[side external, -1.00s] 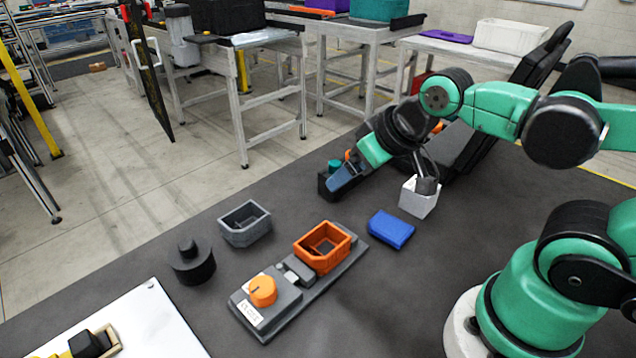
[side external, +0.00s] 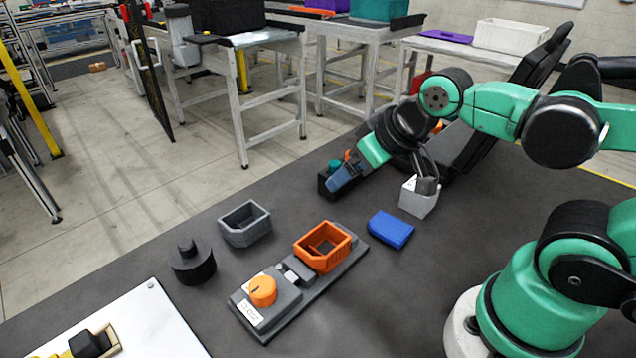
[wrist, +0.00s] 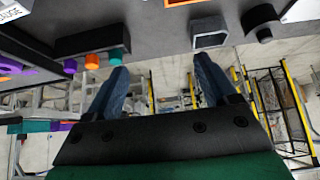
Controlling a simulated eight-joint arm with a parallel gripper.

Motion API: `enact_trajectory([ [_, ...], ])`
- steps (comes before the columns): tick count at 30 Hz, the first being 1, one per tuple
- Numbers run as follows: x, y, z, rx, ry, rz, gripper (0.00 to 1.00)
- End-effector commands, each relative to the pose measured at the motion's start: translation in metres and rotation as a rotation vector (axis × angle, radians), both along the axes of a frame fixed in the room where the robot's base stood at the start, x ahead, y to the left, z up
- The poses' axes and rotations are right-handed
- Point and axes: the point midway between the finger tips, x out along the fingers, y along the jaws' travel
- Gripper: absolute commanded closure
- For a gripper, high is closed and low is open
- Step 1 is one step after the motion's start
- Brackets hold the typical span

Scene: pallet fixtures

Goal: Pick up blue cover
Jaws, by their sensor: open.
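The blue cover (side external: 391,229) lies flat on the dark table, right of the orange housing in the side view. My gripper (side external: 334,186) is behind it and to its left, in front of a small black box. In the wrist view my gripper (wrist: 163,78) has its two blue fingers wide apart with nothing between them. I cannot make out the blue cover in the wrist view.
A pallet fixture (side external: 327,275) holds an orange housing (side external: 322,262) and an orange knob (side external: 263,290). A grey housing (side external: 245,228), a black round part (side external: 192,266) and a white box (side external: 417,202) stand around it. Bare table surrounds the cover.

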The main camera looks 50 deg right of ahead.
Motion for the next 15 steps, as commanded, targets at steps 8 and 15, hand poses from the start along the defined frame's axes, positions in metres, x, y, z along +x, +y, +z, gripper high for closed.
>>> enact_trajectory([
  [8,0.000,0.000,0.000,0.000,0.001,0.000,0.00],
  [15,0.000,-0.023,-0.019,-0.041,0.159,-0.010,0.00],
])
